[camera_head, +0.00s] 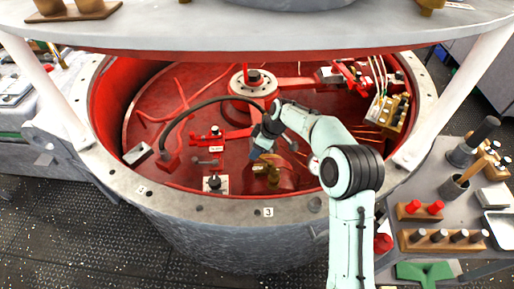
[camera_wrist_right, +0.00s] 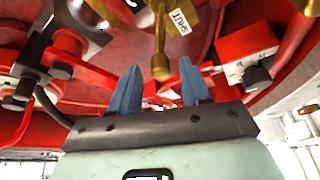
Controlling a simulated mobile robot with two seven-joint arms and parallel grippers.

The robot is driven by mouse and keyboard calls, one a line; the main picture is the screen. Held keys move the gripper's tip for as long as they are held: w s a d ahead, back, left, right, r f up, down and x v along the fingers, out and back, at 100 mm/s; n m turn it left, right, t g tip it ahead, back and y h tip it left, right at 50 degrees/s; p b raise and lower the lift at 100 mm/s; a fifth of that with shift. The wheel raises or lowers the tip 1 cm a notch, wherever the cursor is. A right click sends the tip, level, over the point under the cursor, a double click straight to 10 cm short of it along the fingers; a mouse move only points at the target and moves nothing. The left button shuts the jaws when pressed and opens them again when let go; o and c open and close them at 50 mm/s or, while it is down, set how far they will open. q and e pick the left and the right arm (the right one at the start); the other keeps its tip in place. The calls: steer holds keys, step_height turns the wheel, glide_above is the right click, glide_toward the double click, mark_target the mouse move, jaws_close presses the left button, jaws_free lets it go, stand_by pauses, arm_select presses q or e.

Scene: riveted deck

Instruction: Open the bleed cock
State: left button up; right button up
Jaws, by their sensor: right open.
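A brass lever with a rounded end (camera_wrist_right: 160,66), which looks like the bleed cock's handle, hangs into the top middle of the right wrist view. A brass tag beside it (camera_wrist_right: 181,20) shows upside-down lettering that seems to read SHUT. In the head view, brass fittings (camera_head: 262,170) sit low in the red well, partly hidden by my right gripper. My right gripper (camera_head: 262,149) is over them. In the wrist view its two blue fingers (camera_wrist_right: 159,72) are apart, with the lever's end between them in the picture. I cannot tell whether they touch it. My left gripper is out of view.
The round well has a grey rim (camera_head: 240,212) and holds red pipes, a black hose (camera_head: 205,103) and a central hub (camera_head: 254,80). A grey plate overhangs it above. A brass block (camera_head: 392,113) stands at right. A tool table (camera_head: 440,215) is outside the rim.

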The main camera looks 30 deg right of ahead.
steer(key=v, duration=1.3)
steer(key=shift+p, duration=0.4)
steer(key=shift+s, duration=0.1)
